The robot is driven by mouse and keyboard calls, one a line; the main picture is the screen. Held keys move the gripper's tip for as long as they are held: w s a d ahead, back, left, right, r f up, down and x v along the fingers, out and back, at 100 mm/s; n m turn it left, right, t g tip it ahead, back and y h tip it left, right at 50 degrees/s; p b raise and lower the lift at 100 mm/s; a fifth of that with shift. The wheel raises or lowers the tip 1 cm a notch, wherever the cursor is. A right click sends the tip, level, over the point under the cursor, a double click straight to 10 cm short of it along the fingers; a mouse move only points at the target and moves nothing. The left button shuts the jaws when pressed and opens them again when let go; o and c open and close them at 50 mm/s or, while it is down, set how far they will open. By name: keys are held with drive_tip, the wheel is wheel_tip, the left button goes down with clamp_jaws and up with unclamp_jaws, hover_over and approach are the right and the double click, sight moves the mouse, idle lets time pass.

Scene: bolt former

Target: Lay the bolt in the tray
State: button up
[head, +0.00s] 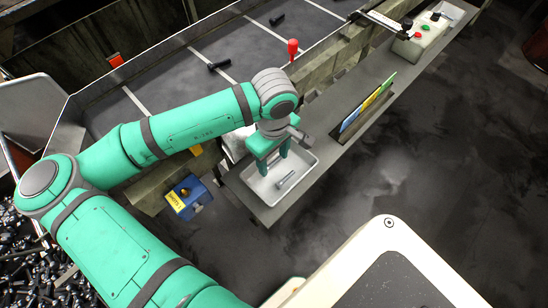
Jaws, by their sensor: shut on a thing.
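My gripper (274,166) points down over the white tray (308,171), at the near end of the grey shelf. Its two green fingers reach down over the tray's left part. My gripper is shut on the bolt, but the grip itself is too small and partly hidden to make out. A small silver, bolt-like piece (286,180) shows just right of and below the fingertips, within the tray's outline. I cannot tell whether it touches the fingers or rests on the tray floor.
The grey shelf (345,110) carries a rack of coloured cards (366,104) and a button box (421,38). Dark bolts (219,64) lie on the grey slatted bed behind. A red-knobbed lever (293,48) stands beyond my arm. A blue box (187,196) is left of the tray.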

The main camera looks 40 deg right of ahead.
sight(274, 164)
drive_tip(key=shift+w+f, duration=0.1)
drive_tip(key=shift+f, duration=0.25)
drive_tip(key=shift+f, duration=0.6)
drive_tip(key=o, duration=1.2)
drive_tip(key=shift+r, duration=0.1)
wheel_tip(274, 164, up, 13)
drive_tip(key=shift+r, duration=0.1)
